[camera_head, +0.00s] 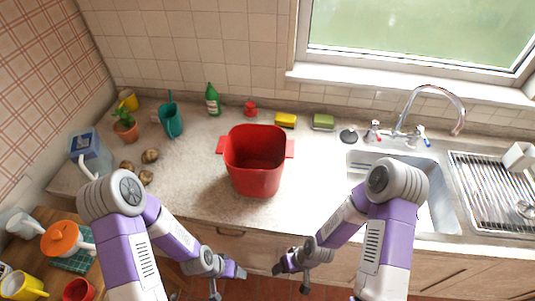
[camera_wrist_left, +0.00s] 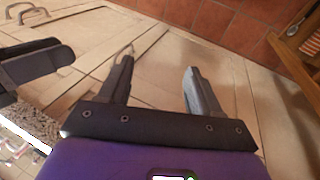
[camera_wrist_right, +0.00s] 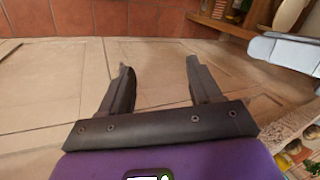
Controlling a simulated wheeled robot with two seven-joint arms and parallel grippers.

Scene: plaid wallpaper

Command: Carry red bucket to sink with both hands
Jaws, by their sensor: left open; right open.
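A red bucket (camera_head: 257,165) stands upright and empty on the counter (camera_head: 205,185), with a handle tab on its left and right sides. The sink (camera_head: 438,205) is at the right of the counter, partly hidden by my right arm. My left gripper (camera_head: 228,278) is open and empty below the counter's front edge; its spread fingers show in the left wrist view (camera_wrist_left: 155,85). My right gripper (camera_head: 290,268) is also open and empty, lower right of the bucket; its fingers show in the right wrist view (camera_wrist_right: 158,80). Neither gripper touches the bucket.
A chrome faucet (camera_head: 430,105) stands behind the sink, and a drying rack (camera_head: 493,185) is to its right. Counter between bucket and sink is clear.

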